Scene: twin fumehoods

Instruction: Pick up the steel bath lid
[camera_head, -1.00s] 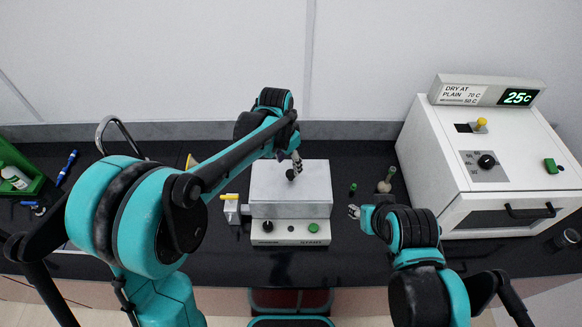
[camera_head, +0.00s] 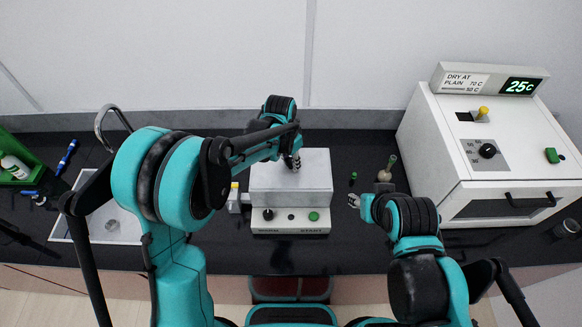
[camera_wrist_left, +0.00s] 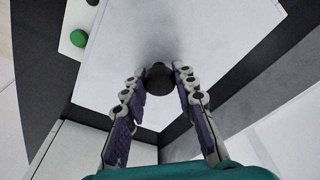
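The steel bath lid (camera_head: 307,182) is a pale grey box-like cover on the white bath unit (camera_head: 318,227). In the left wrist view the lid (camera_wrist_left: 215,45) fills the middle, with its round black knob (camera_wrist_left: 158,80). My left gripper (camera_wrist_left: 159,74) is over the lid, with one finger on each side of the knob. Its fingers look spread, though small contact with the knob is hard to judge. In the head view my left gripper (camera_head: 294,161) hides the knob. My right gripper (camera_head: 354,201) is apart, right of the bath; its finger gap is too small to read.
A white oven (camera_head: 475,150) with a 25 C display stands at the right. A small flask (camera_head: 385,174) and green-capped vial (camera_head: 353,179) stand between bath and oven. A sink (camera_head: 112,225) and green rack (camera_head: 18,160) are at the left.

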